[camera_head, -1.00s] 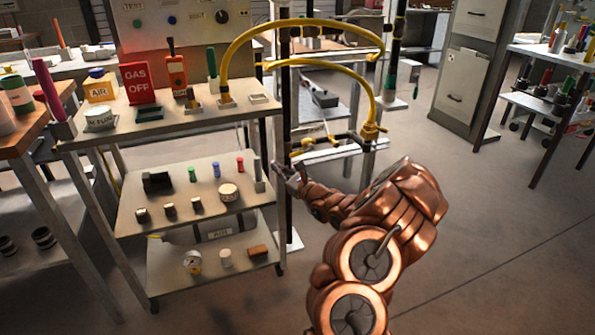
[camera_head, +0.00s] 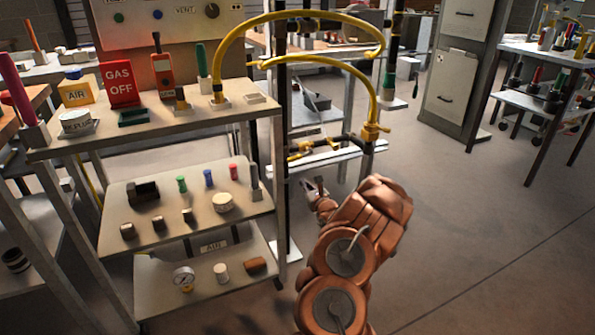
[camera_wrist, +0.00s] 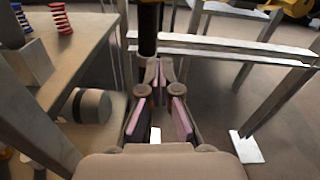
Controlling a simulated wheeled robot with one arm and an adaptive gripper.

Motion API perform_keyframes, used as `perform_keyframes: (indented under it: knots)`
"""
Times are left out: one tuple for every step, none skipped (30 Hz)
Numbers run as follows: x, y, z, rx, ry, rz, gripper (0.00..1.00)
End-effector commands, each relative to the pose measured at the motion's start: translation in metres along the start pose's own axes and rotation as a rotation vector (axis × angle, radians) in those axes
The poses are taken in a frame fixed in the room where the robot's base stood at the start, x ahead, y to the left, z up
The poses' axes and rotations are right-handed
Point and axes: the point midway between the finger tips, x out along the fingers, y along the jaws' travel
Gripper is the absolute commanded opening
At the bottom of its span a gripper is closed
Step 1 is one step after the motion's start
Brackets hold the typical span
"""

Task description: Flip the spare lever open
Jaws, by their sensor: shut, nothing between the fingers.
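My gripper (camera_head: 314,187) is low, just right of the cart's front right post, below the pipe assembly. In the wrist view its fingers (camera_wrist: 160,68) are together with nothing between them, close in the picture to a dark upright pipe (camera_wrist: 147,35). The pipe assembly has yellow hoses (camera_head: 330,17), a yellow valve fitting (camera_head: 371,131) and a yellow part low on the pipe (camera_head: 301,148). Which part is the spare lever I cannot tell. The gripper appears apart from these fittings.
The cart (camera_head: 185,128) stands at left, carrying a red GAS OFF sign (camera_head: 119,83), an AIR block (camera_head: 77,92) and small parts on lower shelves. A metal rail (camera_wrist: 220,46) crosses ahead of my gripper. A grey cabinet (camera_head: 455,75) stands behind.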

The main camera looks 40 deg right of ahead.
Motion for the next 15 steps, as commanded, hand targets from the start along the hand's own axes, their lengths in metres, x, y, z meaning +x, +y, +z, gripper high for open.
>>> perform_keyframes:
  knots:
    - [0.007,0.0,-0.002,-0.004,-0.001,0.0,0.0]
    - [0.011,-0.001,-0.002,-0.005,-0.001,0.0,0.0]
    - [0.017,-0.001,-0.002,-0.005,-0.001,0.0,0.0]
    - [0.02,0.0,-0.002,-0.004,-0.001,0.001,0.0]
    - [0.024,0.0,-0.002,-0.003,-0.001,0.0,0.0]
    - [0.029,0.0,-0.001,-0.002,-0.002,0.001,0.0]
    - [0.033,0.0,-0.002,-0.003,-0.001,0.001,0.0]
    - [0.036,-0.001,-0.002,-0.004,-0.001,-0.001,0.0]
    - [0.04,-0.002,-0.002,-0.004,-0.001,-0.002,0.0]
    - [0.043,-0.002,-0.001,-0.004,-0.002,-0.002,0.0]
    - [0.047,-0.002,-0.001,-0.004,-0.002,-0.002,0.0]
    - [0.051,-0.002,-0.001,-0.003,-0.002,-0.001,0.0]
    - [0.052,-0.003,0.001,-0.001,-0.003,-0.003,0.0]
    - [0.052,-0.004,0.006,0.001,-0.004,-0.005,0.0]
    - [0.053,-0.004,0.011,0.0,-0.005,-0.006,0.0]
